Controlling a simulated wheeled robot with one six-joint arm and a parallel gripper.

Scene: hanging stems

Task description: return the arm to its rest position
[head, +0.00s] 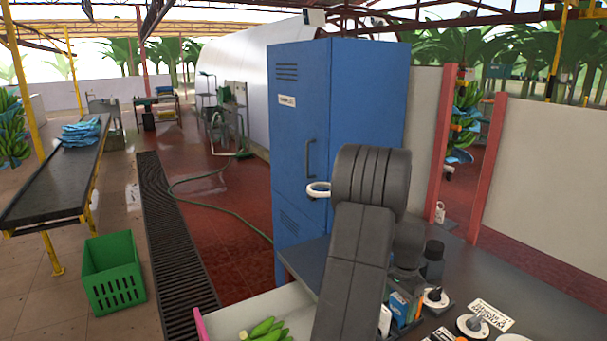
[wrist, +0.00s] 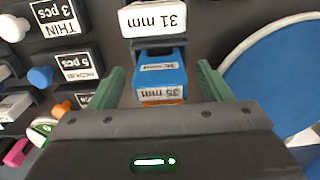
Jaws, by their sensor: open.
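In the wrist view my gripper (wrist: 160,78) is open, with one green finger on each side. A blue block marked 35 mm (wrist: 162,72) shows between the fingers in the picture, with clear gaps on both sides. I cannot tell how far below the fingers it is. In the head view my dark grey arm (head: 352,265) is bent in front of the blue cabinet and over the dark bench. My gripper cannot be made out there.
Labelled blocks stand around the gripper, such as a white 31 mm block (wrist: 153,20) and a THIN block (wrist: 58,15). A large blue disc (wrist: 285,75) lies at right. The blue cabinet (head: 300,140) rises close behind my arm. Green bananas (head: 264,328) lie at lower left of it.

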